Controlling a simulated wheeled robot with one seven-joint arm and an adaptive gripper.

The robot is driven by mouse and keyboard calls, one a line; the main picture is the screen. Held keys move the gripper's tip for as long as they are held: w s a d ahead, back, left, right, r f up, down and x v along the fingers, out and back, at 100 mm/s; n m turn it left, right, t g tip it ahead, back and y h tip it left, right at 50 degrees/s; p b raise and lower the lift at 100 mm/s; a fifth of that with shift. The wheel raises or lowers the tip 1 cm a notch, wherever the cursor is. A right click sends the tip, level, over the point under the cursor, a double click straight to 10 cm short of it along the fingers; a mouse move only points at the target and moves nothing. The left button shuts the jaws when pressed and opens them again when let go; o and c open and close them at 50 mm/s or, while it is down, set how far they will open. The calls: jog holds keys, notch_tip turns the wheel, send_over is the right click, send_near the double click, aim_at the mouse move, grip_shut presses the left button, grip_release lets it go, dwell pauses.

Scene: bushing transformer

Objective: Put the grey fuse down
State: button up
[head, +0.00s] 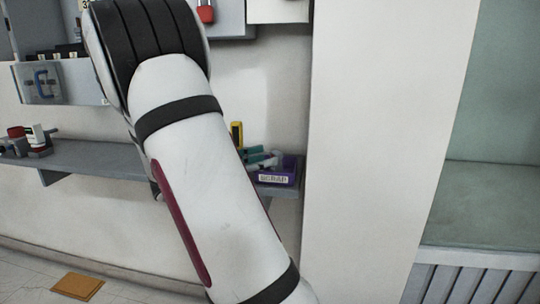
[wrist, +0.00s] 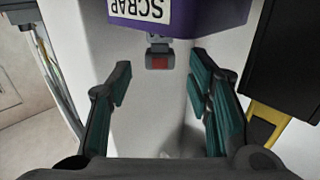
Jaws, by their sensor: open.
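In the wrist view my gripper (wrist: 165,95) is open, with its teal-padded fingers wide apart and nothing between the pads. A purple box labelled SCRAP (wrist: 185,18) is at the top of that view, its label upside down. A small grey piece with a red face (wrist: 160,58) shows just past the box's edge. I cannot tell whether it is the grey fuse. In the head view the purple box (head: 278,178) stands at the right end of the shelf. Pale grey and teal shapes show at it. My arm hides most of my gripper there.
The shelf (head: 95,158) runs along the wall. A yellow-and-black item (head: 237,135) stands left of the box; a black body with yellow (wrist: 290,60) is at right in the wrist view. A white pillar (head: 385,150) stands right of the shelf. A red padlock (head: 206,13) hangs above.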

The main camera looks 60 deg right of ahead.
jog(key=p+v, duration=0.1)
jog(key=v, duration=0.8)
jog(key=shift+p, duration=0.4)
jog(key=w+a+r+n+t+y, duration=0.2)
jog(key=w+a+n+t+y, duration=0.15)
jog(key=w+t, duration=0.4)
jog(key=w+a+r+n+t+y, duration=0.2)
jog(key=w+a+n+t+y, duration=0.15)
jog(key=w+t, duration=0.45)
jog(key=s+a+r+n+t+y, duration=0.1)
jog(key=s+a+n+y, duration=0.3)
jog(key=a, duration=0.5)
jog(key=s+a+r+n+t+y, duration=0.1)
jog(key=s+a+n+t+y, duration=0.1)
jog(key=a+n+y, duration=0.5)
jog(key=s+a+f+n+g+y, duration=0.1)
jog(key=s+a+f+g, duration=0.1)
jog(key=s+a, duration=0.4)
jog(key=s+a+f+n+g, duration=0.1)
jog(key=s+a+n+g, duration=0.2)
jog(key=s, duration=0.5)
jog(key=s+d+f+g+h, duration=0.1)
jog(key=s+d+f+g, duration=0.1)
jog(key=s, duration=0.8)
jog(key=s+d+f+g+h, duration=0.1)
jog(key=s+f+g, duration=0.2)
jog(key=s, duration=0.8)
jog(key=shift+d+g+h, duration=0.3)
jog(key=shift+d+g, duration=0.1)
jog(key=shift+g, duration=0.05)
